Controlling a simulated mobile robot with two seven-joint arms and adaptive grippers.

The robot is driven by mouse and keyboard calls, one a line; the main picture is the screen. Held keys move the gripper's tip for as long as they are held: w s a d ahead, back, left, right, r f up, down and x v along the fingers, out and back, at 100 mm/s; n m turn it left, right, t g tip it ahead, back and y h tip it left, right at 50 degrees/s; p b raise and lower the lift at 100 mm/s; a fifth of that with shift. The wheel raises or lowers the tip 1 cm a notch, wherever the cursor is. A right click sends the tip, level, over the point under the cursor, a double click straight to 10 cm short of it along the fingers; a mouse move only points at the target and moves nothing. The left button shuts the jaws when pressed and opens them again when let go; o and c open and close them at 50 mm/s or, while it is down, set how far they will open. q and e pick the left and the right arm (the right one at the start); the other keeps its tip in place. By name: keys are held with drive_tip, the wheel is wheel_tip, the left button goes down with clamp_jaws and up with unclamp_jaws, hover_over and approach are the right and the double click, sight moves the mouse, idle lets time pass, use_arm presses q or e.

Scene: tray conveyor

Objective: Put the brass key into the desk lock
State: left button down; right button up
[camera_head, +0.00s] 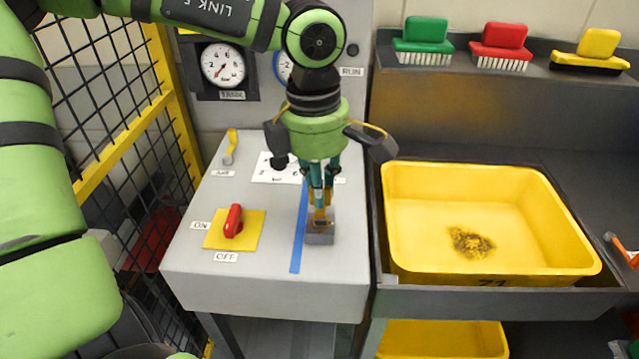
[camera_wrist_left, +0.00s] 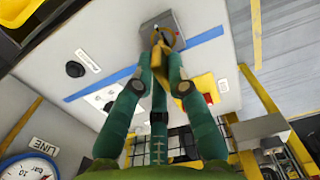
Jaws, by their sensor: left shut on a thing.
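My left gripper (camera_head: 320,200) points down over the desk panel, its fingers shut on the brass key (camera_head: 319,214). The small grey desk lock (camera_head: 320,239) sits on the panel directly below the fingertips. In the left wrist view the gripper (camera_wrist_left: 163,60) closes on the brass key (camera_wrist_left: 172,41), in front of the grey lock block (camera_wrist_left: 149,27). The key's lower end meets the lock in the picture; I cannot tell if it is inside or only at the top. My right gripper is not in view.
A red switch (camera_head: 232,221) on a yellow plate stands left of the lock, beyond a blue stripe (camera_head: 299,229). A small yellow lever (camera_head: 231,146) is farther back. A yellow tray (camera_head: 589,255) lies to the right. A mesh fence (camera_head: 119,96) borders the left.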

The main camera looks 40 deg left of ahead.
use_arm(q)
drive_tip(key=shift+b, duration=0.6)
idle(1.1)
drive_tip(key=shift+f+b, duration=1.85)
drive_tip(key=shift+b, duration=0.05)
drive_tip(key=c, duration=1.2)
unclamp_jaws()
drive_tip(key=shift+r, duration=0.1)
drive_tip(key=shift+o, duration=0.2)
drive_tip(key=r, duration=1.2)
drive_tip(key=shift+s+a, duration=0.15)
drive_tip(key=shift+a, duration=0.1)
drive_tip(key=shift+d+f, duration=0.1)
